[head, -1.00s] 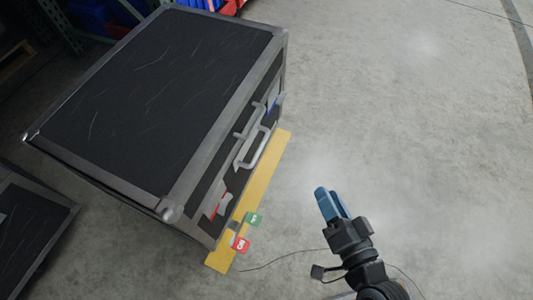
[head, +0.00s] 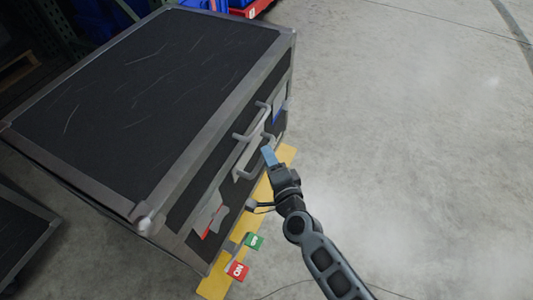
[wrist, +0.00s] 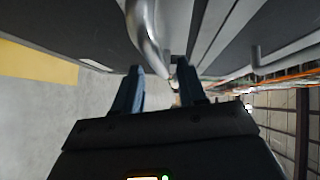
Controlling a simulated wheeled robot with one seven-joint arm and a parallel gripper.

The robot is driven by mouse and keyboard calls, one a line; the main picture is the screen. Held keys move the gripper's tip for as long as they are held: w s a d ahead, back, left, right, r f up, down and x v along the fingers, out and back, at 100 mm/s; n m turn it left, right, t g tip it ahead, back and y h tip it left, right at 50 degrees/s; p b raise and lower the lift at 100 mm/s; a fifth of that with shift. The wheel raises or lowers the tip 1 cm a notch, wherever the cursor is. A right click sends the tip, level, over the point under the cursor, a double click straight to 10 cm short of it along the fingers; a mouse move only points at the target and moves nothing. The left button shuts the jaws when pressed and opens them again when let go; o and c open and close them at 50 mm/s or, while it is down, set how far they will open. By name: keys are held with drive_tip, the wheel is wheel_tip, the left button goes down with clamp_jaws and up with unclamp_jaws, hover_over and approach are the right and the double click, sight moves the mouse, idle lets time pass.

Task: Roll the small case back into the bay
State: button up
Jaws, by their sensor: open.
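The small case (head: 150,95) is black with grey metal edges and scratches on its lid. It stands on the floor at the left of the head view. A grey bar handle (head: 246,160) sits on its front face, and the handle shows large at the top of the wrist view (wrist: 148,38). My gripper (head: 268,155) is at the handle. In the wrist view its two blue fingers (wrist: 160,85) are spread apart, with the handle just ahead of the gap between them. I cannot tell whether they touch it.
A yellow floor strip (head: 214,284) runs along the case's front, with a red tag (head: 237,270) and a green tag (head: 254,241) near its near end. Another dark case (head: 22,235) stands at lower left. Shelving with blue bins is behind. The floor (head: 420,150) at right is clear.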

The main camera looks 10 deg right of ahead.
drive_tip(key=shift+w+a+f+b, duration=0.1)
drive_tip(key=shift+w+b, duration=0.05)
drive_tip(key=shift+w, duration=0.65)
drive_tip(key=shift+w+a+f+b, duration=0.1)
drive_tip(key=shift+w+b, duration=0.05)
drive_tip(key=shift+w, duration=0.6)
clamp_jaws()
